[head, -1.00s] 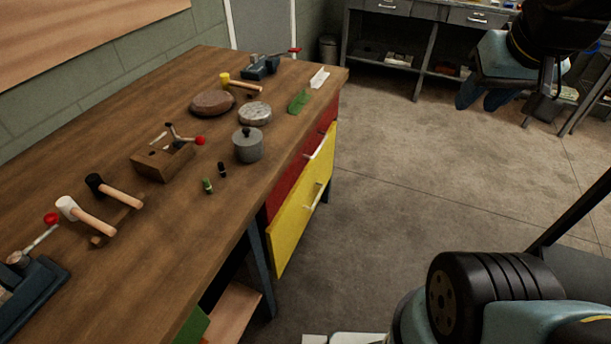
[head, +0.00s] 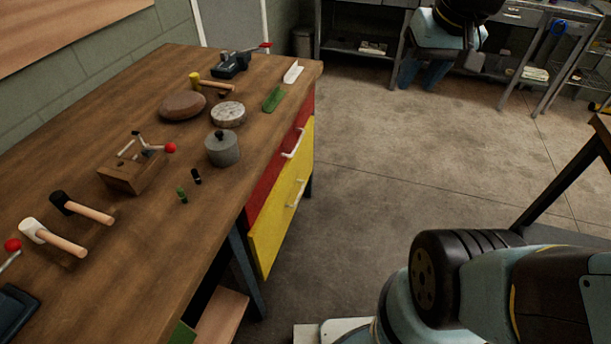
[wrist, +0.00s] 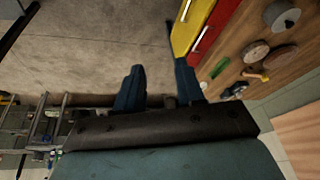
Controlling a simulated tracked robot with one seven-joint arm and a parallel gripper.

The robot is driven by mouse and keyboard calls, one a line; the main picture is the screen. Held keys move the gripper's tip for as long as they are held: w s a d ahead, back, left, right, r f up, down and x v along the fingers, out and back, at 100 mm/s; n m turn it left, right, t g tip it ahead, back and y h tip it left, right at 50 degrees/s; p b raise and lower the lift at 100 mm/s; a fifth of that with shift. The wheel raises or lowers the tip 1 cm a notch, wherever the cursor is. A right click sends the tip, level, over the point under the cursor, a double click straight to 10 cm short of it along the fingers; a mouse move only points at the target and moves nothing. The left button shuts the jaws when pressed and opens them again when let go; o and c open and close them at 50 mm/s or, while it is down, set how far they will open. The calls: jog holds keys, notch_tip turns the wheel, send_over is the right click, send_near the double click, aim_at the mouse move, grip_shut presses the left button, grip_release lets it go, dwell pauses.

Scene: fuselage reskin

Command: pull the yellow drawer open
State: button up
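The yellow drawer (head: 281,205) is the lower drawer front at the end of the wooden workbench, below the red drawer (head: 272,182). It looks closed. Its pale bar handle (head: 297,193) is on the front face. The wrist view shows the yellow drawer (wrist: 189,28) at the top right, with its handle (wrist: 185,10). My gripper (head: 423,76) is in the air beyond and to the right of the drawer, apart from it. In the wrist view my gripper (wrist: 158,85) has its two blue fingers spread with nothing between them.
The workbench (head: 100,235) carries mallets, a grey lidded pot (head: 222,150), a wooden block with a red-knobbed lever (head: 133,176) and a vise (head: 231,65). Concrete floor (head: 370,180) in front of the drawers is clear. A dark-legged table (head: 570,185) stands at right.

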jog(key=w+a+f+n+g+y, duration=0.1)
jog(key=w+a+f+g+y, duration=0.2)
jog(key=w+f, duration=0.9)
jog(key=w+a+f+g+y, duration=0.15)
jog(key=w+f+y, duration=0.35)
jog(key=w+f, duration=0.75)
notch_tip(320, 180, down, 40)
jog(key=a+m+t+y, duration=0.2)
jog(key=m+t+y, duration=0.4)
jog(key=x, duration=1.3)
jog(key=shift+a+f, duration=0.15)
jog(key=shift+f, duration=0.05)
jog(key=shift+w, duration=0.1)
grip_shut()
